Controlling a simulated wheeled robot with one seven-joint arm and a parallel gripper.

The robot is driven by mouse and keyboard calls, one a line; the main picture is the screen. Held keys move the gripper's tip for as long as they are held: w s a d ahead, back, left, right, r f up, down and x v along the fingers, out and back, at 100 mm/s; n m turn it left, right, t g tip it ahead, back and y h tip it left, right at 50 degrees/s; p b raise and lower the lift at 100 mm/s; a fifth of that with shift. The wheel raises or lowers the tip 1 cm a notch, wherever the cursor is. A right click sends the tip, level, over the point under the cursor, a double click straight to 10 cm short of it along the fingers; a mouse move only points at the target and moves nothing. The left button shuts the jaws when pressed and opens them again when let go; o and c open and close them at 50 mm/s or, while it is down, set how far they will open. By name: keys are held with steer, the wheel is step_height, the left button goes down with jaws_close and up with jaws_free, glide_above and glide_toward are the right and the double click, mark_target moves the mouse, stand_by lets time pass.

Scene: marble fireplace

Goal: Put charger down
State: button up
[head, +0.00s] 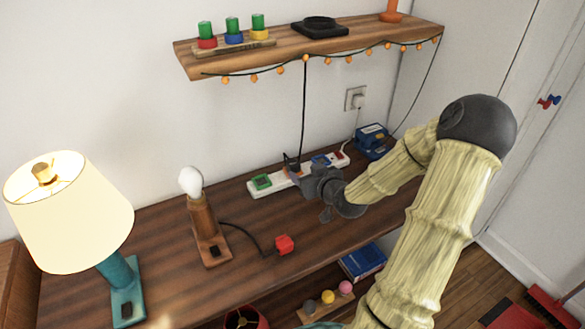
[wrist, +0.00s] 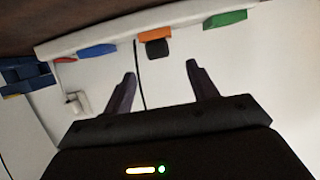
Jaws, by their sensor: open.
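No thing is plainly marked as the charger. A black plug (head: 291,163) with a dark cord stands at the power strip (head: 262,188) on the wooden desk. In the wrist view the plug (wrist: 157,49) sits against the strip's orange socket, between green and blue ones, beyond my fingertips. My gripper (head: 310,193) is just in front of the strip. In the wrist view its fingers (wrist: 161,78) are apart with nothing between them. A blue box-like device (head: 371,138) stands at the desk's right back; it also shows in the wrist view (wrist: 27,75). My arm partly hides the strip.
A lit lamp (head: 70,210) and a bulb on a wooden stand (head: 202,222) are at left. A wall shelf (head: 300,50) with string lights hangs above. A white plug sits in the wall outlet (head: 356,99).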

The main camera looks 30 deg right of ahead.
mark_target(295, 165)
steer(key=shift+x, duration=1.8)
steer(key=x, duration=0.5)
steer(key=shift+w, duration=0.15)
steer(key=shift+d, duration=0.1)
steer(key=shift+c, duration=0.5)
steer(key=c, duration=1)
steer(key=shift+c, duration=0.2)
steer(key=shift+r, duration=0.1)
step_height(295, 165, up, 10)
steer(key=shift+f+p, duration=0.1)
steer(key=shift+p, duration=0.45)
